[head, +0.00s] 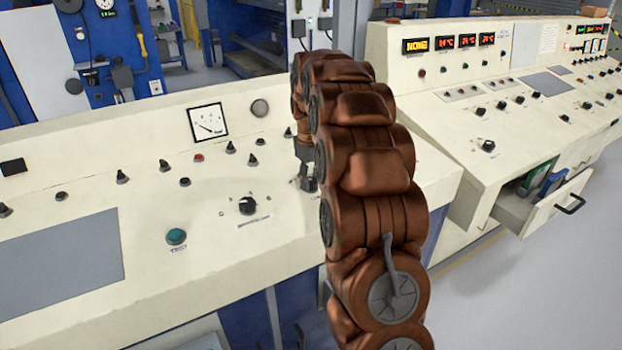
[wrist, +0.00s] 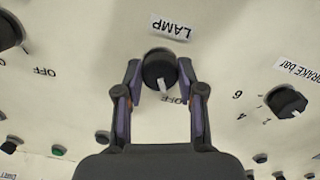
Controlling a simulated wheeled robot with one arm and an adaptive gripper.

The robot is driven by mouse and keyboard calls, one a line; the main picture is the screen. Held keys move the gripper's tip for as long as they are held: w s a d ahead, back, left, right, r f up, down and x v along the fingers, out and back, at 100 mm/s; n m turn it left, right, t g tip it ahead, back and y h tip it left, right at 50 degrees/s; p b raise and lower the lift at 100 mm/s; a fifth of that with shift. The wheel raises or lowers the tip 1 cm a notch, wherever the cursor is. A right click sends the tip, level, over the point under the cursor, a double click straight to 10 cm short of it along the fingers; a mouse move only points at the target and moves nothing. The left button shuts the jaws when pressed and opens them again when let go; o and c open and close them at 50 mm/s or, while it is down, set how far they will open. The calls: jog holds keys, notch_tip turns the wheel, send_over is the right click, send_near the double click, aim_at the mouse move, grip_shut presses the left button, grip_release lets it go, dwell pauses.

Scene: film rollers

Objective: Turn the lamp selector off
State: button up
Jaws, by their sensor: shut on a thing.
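The lamp selector (wrist: 159,69) is a round black knob with a white pointer, under a LAMP label (wrist: 170,27) in the wrist view. Its pointer aims toward the bottom of the picture, close to the partly hidden OFF mark (wrist: 171,99). My gripper (wrist: 160,74) is shut on the knob, one finger on each side. In the head view my gripper (head: 308,178) shows as a small dark shape at the cream panel, beside my brown arm. The lamp selector cannot be made out there.
A knob labelled BRAKE (wrist: 287,101) sits to the right in the wrist view, and another black knob (wrist: 8,32) to the left. In the head view, a green button (head: 176,236) and a black selector (head: 247,205) stand on the panel. An open drawer (head: 540,205) juts out at right.

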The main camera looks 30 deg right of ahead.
aim_at(311, 181)
jog(key=o, duration=1.1)
jog(key=shift+d, duration=0.1)
jog(key=shift+o, duration=0.2)
notch_tip(311, 181, up, 12)
jog(key=shift+s, duration=0.2)
jog(key=shift+a, duration=0.25)
